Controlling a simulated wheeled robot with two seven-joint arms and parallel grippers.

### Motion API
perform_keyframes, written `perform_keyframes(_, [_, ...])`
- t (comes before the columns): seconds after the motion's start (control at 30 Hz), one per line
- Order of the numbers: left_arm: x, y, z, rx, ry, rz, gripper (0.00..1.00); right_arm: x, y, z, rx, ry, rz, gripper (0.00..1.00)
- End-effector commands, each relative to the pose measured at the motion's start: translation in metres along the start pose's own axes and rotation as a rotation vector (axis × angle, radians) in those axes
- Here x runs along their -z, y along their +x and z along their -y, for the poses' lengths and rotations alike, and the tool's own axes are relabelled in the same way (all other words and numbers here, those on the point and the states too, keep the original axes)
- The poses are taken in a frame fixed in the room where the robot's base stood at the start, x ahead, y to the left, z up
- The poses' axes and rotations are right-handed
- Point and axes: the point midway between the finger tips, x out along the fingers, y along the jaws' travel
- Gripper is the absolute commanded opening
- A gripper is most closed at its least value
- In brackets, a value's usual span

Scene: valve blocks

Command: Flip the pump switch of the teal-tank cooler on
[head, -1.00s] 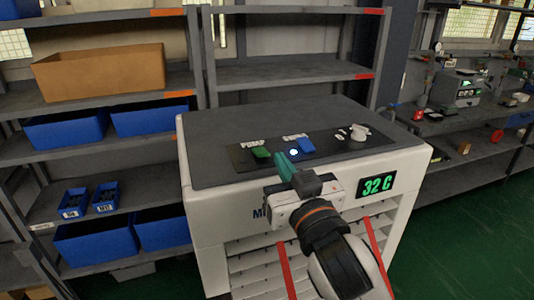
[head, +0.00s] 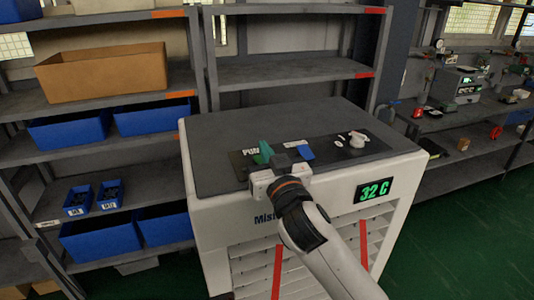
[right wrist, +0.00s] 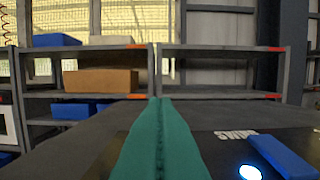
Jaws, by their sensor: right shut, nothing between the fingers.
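A white cooler (head: 222,212) with a dark top stands before me in the head view. No teal tank shows on it. The right gripper (head: 266,151) has teal fingers that are shut and empty, over the left part of the dark control panel. The green pump switch (head: 258,158), beside a partly covered "PUMP" label, is mostly hidden by the fingers; I cannot tell whether they touch it or how it is tilted. In the right wrist view the shut fingers (right wrist: 161,140) fill the lower middle and the pump switch is not visible. My left gripper is not in view.
A blue switch (head: 306,153) sits to the right on the panel, with a lit white lamp (right wrist: 250,172) beside it in the wrist view. A pale knob (head: 357,139) is further right. A display (head: 375,190) reads 32 C. Shelves with blue bins (head: 68,130) stand behind left.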

Motion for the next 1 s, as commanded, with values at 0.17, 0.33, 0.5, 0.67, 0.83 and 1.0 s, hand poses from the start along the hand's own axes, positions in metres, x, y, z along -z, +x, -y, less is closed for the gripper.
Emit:
perform_keyframes(0.17, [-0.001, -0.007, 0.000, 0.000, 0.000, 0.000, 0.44, 0.018, -0.007, 0.001, 0.001, 0.000, -0.001, 0.00])
perform_keyframes(0.33, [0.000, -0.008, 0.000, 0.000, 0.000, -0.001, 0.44, 0.023, -0.009, 0.001, 0.002, 0.000, 0.000, 0.00])
perform_keyframes(0.5, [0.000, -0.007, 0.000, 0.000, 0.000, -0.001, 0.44, 0.023, -0.009, 0.001, 0.001, 0.000, 0.001, 0.00])
perform_keyframes(0.67, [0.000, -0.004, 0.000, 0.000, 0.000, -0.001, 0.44, 0.025, -0.009, 0.000, 0.001, 0.001, 0.005, 0.00])
perform_keyframes(0.83, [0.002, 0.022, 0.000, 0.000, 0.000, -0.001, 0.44, 0.036, -0.012, 0.000, -0.001, 0.003, 0.047, 0.00])
perform_keyframes(1.0, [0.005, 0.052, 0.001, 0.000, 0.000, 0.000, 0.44, 0.043, -0.014, 0.000, 0.000, 0.004, 0.115, 0.00])
